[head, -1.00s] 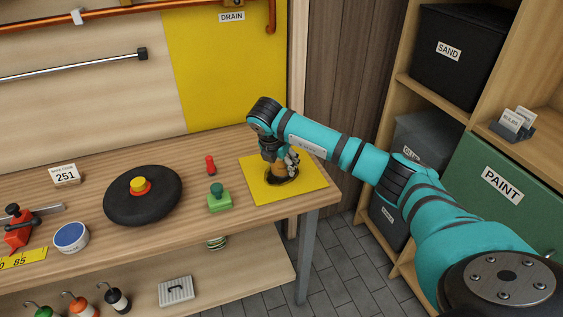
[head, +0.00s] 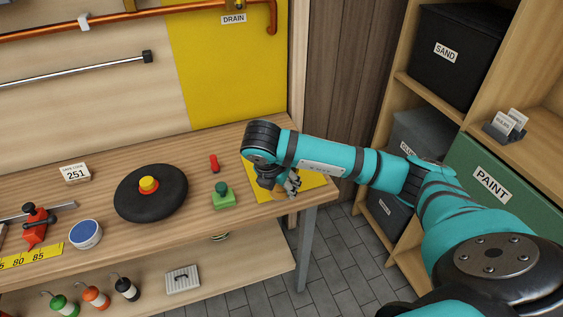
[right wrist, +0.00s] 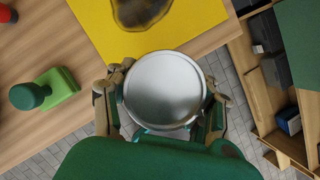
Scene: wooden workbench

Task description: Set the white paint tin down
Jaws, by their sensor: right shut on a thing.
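In the right wrist view my right gripper (right wrist: 162,104) is shut on a round tin with a plain silver lid, the white paint tin (right wrist: 163,86). Its fingers lie on both sides of it. The lid faces the camera; the colour of the tin's side is hidden. In the head view the right gripper (head: 284,187) is over the front part of a yellow mat (head: 311,183) at the bench's right end, and the wrist hides most of the tin. I cannot tell the gap below it. The mat's dark stain shows in the wrist view (right wrist: 140,10). My left gripper is not in view.
Left of the mat stand a green stamp-like block (head: 223,198) and a small red object (head: 214,163). Further left are a black disc with a red-and-yellow knob (head: 150,200) and a blue-topped tin (head: 85,234). The bench's front edge is close to the gripper.

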